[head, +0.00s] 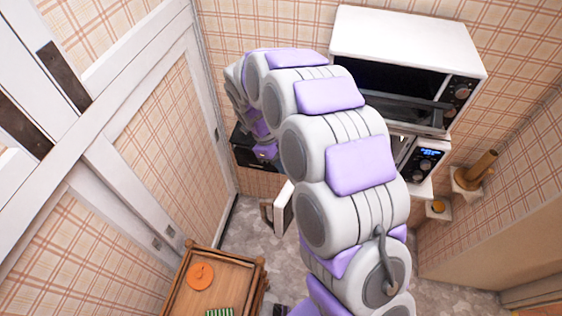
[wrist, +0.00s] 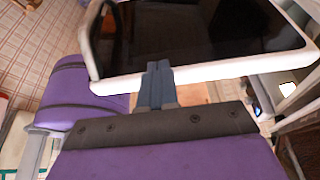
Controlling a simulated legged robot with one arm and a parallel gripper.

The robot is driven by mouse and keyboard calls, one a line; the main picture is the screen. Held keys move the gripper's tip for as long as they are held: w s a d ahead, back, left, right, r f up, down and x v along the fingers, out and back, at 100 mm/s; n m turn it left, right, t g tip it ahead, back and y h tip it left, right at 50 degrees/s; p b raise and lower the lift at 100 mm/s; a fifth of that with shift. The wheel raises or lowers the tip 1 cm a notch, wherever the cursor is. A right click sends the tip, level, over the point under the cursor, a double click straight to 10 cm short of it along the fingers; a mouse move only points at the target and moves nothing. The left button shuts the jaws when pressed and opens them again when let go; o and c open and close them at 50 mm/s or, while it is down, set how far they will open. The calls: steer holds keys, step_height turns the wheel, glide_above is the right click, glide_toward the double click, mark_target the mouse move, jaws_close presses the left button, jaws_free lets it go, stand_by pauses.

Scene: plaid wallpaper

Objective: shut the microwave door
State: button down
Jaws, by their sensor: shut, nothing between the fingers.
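The microwave (head: 425,160), with a blue lit display, sits under a white oven, mostly hidden behind my arm. A white panel with a handle (head: 283,208), which looks like its door standing open, shows left of my arm. My gripper (wrist: 157,68) is shut and empty. Its fingertips overlap the door's lower white edge; I cannot tell whether they touch. In the head view the fingertips are hard to make out.
The white oven (head: 410,45) stands above the microwave. A black box (head: 245,152) is behind my wrist at the left. A wooden cart (head: 220,285) with an orange item is at the lower left. Small wall shelves (head: 467,180) are at the right. Grey floor shows between.

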steer(key=s+d+n+t+b, duration=0.3)
steer(key=d+n+b, duration=0.4)
steer(key=d+b, duration=0.4)
steer(key=w+d+n+t, duration=0.1)
steer(key=w+d+n, duration=0.2)
steer(key=d, duration=0.4)
steer(key=w+d+n+t+y+p, duration=0.1)
steer(key=w+d+n, duration=0.2)
steer(key=d+n, duration=0.2)
steer(key=shift+w+d, duration=0.25)
steer(key=shift+d, duration=1)
steer(key=shift+s+f, duration=0.1)
